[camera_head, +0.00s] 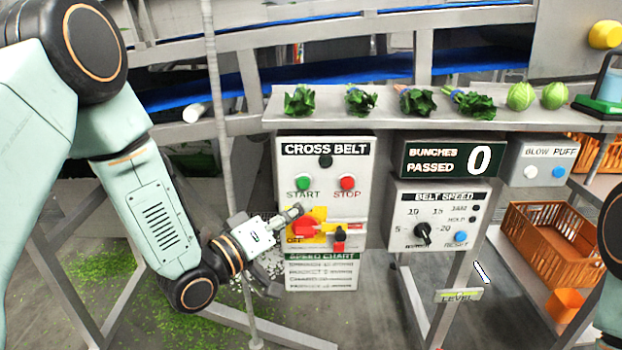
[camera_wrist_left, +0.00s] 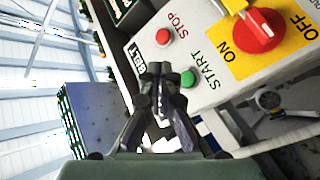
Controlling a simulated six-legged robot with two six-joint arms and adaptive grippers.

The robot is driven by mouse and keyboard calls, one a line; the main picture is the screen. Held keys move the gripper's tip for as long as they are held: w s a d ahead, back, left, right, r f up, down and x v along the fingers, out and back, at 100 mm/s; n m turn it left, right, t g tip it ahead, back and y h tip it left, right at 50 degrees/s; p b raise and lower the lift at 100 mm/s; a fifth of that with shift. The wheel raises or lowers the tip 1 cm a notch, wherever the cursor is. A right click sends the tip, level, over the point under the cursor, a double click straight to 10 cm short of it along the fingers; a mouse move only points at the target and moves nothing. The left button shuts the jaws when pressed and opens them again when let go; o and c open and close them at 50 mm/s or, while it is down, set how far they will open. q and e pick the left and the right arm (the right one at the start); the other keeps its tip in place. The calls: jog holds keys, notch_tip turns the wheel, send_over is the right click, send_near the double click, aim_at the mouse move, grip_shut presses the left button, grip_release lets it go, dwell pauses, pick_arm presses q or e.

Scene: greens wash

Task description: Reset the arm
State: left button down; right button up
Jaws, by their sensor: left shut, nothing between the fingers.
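My left arm comes in from the left, and my left gripper (camera_head: 294,213) is shut and empty in front of the lower left of the CROSS BELT panel (camera_head: 361,205). In the head view its tips are just above the red rotary switch (camera_head: 303,229) on its yellow plate. The wrist view shows the closed fingers (camera_wrist_left: 160,78) beside the panel, with the green START button (camera_wrist_left: 188,79), red STOP button (camera_wrist_left: 163,37) and red switch (camera_wrist_left: 262,29) clear of them. Whether the tips touch anything cannot be told. My right gripper is out of view.
Several leafy bunches (camera_head: 417,101) and two round green heads (camera_head: 521,96) lie on the steel shelf (camera_head: 390,122) above. A BELT SPEED panel (camera_head: 459,210) and orange crate (camera_head: 552,242) stand to the right. Frame bars and green scraps are below.

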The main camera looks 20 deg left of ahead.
pick_arm(q)
jog(key=s+a+f+m+g+y, duration=0.15)
jog(key=s+f+g+y, duration=0.35)
jog(key=f, duration=0.6)
jog(key=s+a+f+m+g+y, duration=0.1)
jog(key=s+a+f+g+y, duration=0.15)
jog(key=s+f, duration=0.6)
jog(key=s+a+f+g+y, duration=0.1)
jog(key=s+f+g, duration=0.3)
jog(key=s, duration=0.7)
jog(key=s+a+f+g+y, duration=0.1)
jog(key=s+f+g, duration=0.3)
jog(key=s+f, duration=0.3)
jog(key=s+m, duration=0.1)
jog(key=s, duration=0.3)
jog(key=shift+s+f+g, duration=0.2)
jog(key=shift+s+g, duration=0.1)
jog(key=shift+g, duration=0.05)
jog(key=shift+a, duration=0.1)
